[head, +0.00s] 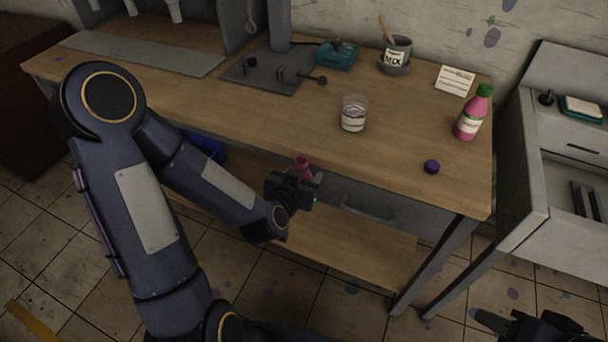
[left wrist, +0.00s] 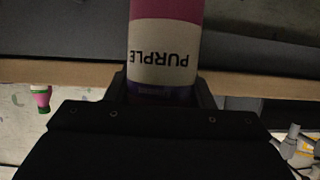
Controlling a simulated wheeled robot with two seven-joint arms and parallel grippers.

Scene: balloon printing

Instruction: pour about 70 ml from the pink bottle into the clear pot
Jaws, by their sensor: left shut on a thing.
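My left gripper (head: 300,186) is shut on a pink bottle (head: 302,163) in front of the table's front edge. In the head view only the bottle's pink upper part shows; the gripper hides the rest. A second pink bottle (head: 468,122) with a green cap stands at the table's right. My right gripper (head: 508,326) is partly visible at bottom right, its jaws unclear.
A purple cap (head: 431,166) lies near the table's front right. A MIX cup (head: 396,54), a white card (head: 455,80) and a teal box (head: 336,55) stand at the back. A grey cabinet (head: 560,130) stands right.

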